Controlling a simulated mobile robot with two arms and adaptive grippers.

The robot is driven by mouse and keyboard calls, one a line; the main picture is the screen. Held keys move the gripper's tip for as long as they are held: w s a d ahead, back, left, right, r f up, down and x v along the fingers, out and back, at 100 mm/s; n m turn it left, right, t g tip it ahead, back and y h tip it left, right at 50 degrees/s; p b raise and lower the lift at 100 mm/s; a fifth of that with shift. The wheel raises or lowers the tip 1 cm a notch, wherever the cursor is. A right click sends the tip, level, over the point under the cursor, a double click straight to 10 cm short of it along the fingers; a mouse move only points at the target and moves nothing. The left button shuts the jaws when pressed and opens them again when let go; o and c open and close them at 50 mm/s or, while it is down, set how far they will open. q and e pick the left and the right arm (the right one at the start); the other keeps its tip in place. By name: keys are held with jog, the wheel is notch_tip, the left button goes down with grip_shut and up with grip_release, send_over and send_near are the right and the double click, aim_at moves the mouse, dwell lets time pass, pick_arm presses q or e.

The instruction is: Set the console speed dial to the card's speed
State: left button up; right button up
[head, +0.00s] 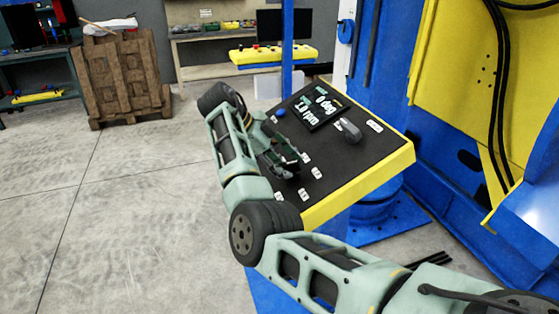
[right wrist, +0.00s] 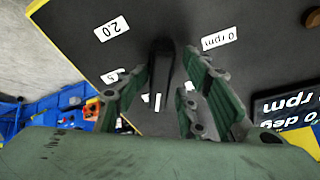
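The console (head: 345,175) has a sloping black top with a yellow edge. Its display (head: 318,107) reads 0 deg and 1.0 rpm. My right gripper (head: 290,160) is over the console's near left part, among white speed labels (head: 315,173). In the right wrist view, my open right gripper (right wrist: 165,75) has a finger on either side of a dark dial (right wrist: 163,55); I cannot tell whether they touch it. A 2.0 label (right wrist: 112,28) and a 0 rpm label (right wrist: 220,38) show beyond. I cannot identify the speed card. My left gripper is out of view.
A grey knob (head: 348,130) and a blue button (head: 281,112) are on the console. A blue and yellow machine (head: 470,90) stands close on the right. A wooden pallet stack (head: 122,80) and a workbench (head: 205,72) stand behind. The floor at left is clear.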

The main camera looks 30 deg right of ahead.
jog(key=v, duration=1.2)
dwell(0.3)
